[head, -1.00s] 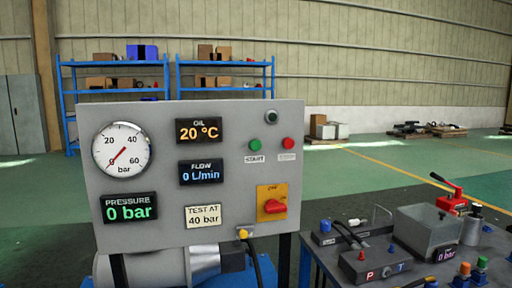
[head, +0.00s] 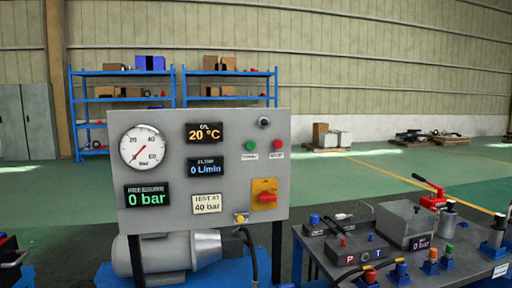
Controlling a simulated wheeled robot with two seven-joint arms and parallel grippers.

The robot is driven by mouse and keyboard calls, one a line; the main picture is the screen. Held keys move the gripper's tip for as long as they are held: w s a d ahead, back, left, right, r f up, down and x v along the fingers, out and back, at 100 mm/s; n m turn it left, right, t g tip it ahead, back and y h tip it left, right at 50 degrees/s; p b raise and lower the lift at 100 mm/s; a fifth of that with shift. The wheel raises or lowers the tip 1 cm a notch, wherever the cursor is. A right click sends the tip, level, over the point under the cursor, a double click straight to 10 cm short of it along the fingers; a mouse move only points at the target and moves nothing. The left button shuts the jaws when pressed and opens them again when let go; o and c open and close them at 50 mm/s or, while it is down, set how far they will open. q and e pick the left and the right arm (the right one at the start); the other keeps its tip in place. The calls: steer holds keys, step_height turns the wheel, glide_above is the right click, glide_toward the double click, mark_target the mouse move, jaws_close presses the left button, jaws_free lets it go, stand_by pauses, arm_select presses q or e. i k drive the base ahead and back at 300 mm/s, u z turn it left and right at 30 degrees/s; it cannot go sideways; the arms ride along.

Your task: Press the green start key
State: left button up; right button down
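The green start key (head: 250,145) is a small round button on the upper right of the grey control panel (head: 160,225), with a white label below it. A red button (head: 277,144) sits just to its right. The displays read 20 °C oil, 0 L/min flow and 0 bar pressure. A plate says test at 40 bar. Neither of my grippers shows in the head view.
A dark bench (head: 318,262) at the right carries a grey box, a red-handled device (head: 433,195) and several coloured fittings. A motor (head: 165,255) sits under the panel. A black hose hangs at the panel's lower right. Blue shelves (head: 125,73) stand far behind.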

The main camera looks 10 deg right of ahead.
mark_target(251, 145)
steer(key=z, duration=0.5)
steer(key=i, duration=0.75)
steer(key=u, duration=1.55)
